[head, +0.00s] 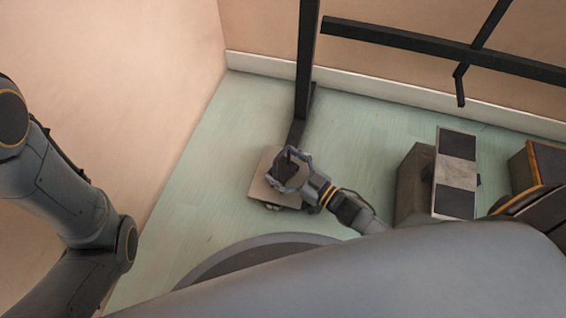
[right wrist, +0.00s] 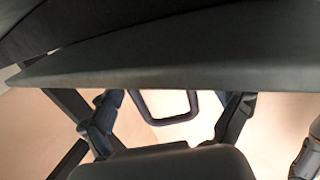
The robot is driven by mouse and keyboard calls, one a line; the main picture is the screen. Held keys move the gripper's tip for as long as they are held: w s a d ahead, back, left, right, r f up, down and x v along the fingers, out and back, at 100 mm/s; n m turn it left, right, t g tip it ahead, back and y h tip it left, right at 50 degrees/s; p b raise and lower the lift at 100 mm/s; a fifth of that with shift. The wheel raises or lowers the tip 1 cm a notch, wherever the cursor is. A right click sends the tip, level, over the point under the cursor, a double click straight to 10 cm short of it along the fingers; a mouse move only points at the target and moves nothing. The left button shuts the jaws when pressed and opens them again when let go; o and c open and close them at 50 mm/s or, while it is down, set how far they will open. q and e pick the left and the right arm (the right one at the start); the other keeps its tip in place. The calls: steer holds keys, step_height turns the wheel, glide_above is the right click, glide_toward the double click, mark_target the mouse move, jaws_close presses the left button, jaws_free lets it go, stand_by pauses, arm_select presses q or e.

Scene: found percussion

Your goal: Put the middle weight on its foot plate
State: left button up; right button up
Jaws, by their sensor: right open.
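A flat greyish-brown plate (head: 262,180) lies on the green floor at the foot of a dark upright post, in the middle of the head view. My right gripper (head: 287,167) is over this plate, its fingers apart. The gripper hides much of what is under it, so I cannot tell whether a weight stands on the plate. In the right wrist view, a dark handle loop (right wrist: 167,121) shows between the two open fingers of my right gripper (right wrist: 170,112); I cannot tell if they touch it. My left gripper is outside the view.
A dark box (head: 411,187) and a panel with a pale middle and dark ends (head: 457,173) are to the right. The dark post (head: 305,60) and a crossbar (head: 420,43) stand near the back wall. Floor left of the plate is clear.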

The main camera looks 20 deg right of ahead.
steer(key=shift+f, duration=0.15)
steer(key=shift+s+r+p, duration=0.1)
steer(key=shift+r+p, duration=0.1)
steer(key=shift+p, duration=0.4)
steer(key=p+v, duration=0.4)
steer(key=v, duration=0.7)
steer(key=shift+s+d+r+p, duration=0.15)
steer(key=shift+s+d+p, duration=0.05)
steer(key=shift+s+p, duration=0.15)
